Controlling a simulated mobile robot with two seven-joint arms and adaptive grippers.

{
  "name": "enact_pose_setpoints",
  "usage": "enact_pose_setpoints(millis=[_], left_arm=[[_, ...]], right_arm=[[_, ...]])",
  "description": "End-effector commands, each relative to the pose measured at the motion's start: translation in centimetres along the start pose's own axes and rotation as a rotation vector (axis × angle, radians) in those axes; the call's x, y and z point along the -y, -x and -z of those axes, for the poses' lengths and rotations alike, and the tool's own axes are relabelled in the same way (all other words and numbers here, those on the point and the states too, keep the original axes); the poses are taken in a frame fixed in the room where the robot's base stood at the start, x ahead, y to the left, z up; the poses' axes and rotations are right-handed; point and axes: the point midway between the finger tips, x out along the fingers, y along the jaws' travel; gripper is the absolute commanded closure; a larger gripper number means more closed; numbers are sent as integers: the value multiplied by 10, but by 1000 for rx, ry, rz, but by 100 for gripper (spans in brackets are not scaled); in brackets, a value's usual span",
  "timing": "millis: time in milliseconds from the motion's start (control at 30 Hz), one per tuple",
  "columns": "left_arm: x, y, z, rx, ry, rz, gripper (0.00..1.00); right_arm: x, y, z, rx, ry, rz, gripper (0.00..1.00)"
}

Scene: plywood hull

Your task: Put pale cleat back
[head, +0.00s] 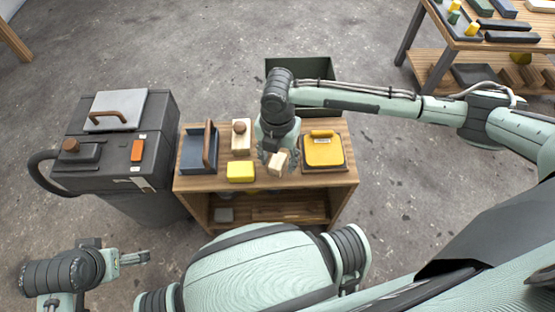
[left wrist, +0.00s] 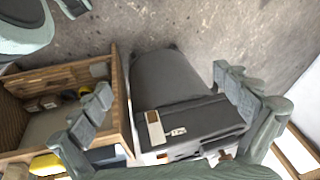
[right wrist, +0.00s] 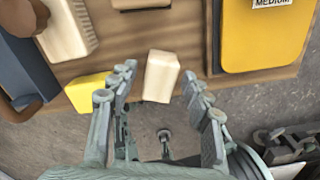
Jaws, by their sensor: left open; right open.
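A small pale cleat (head: 279,159) shows as a light wooden block near the front edge of the low wooden table (head: 264,184). In the right wrist view the pale cleat (right wrist: 161,72) lies between the open fingertips. My right gripper (head: 271,158) is open, reaching down over it. I cannot tell whether either finger touches the cleat. My left gripper (head: 140,257) is open and empty, low at the left, apart from the table; the left wrist view shows its fingers spread over the grey bin.
On the table are a yellow block (head: 240,172), a pale knobbed block (head: 241,137), a blue-grey tray (head: 193,154) and a yellow-topped case (head: 323,151). A dark open box (head: 318,70) is behind. A grey bin (head: 118,150) stands left. A workbench (head: 470,45) is far right.

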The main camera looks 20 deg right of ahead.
Motion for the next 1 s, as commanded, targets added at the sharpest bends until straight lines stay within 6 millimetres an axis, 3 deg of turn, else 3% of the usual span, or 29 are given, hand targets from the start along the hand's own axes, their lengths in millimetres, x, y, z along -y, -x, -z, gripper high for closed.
enact_pose_setpoints(millis=[300,500,667,1000], left_arm=[[-7,-27,-2,17,3,-19,0],[-8,-37,-3,19,2,-23,0],[-9,-41,-3,19,1,-25,0],[-9,-41,-3,18,2,-25,0]], right_arm=[[-1,71,-1,3,0,-4,51],[-1,100,-1,1,0,-2,51],[-1,109,0,1,-1,-2,51],[0,110,0,0,0,-1,51]])
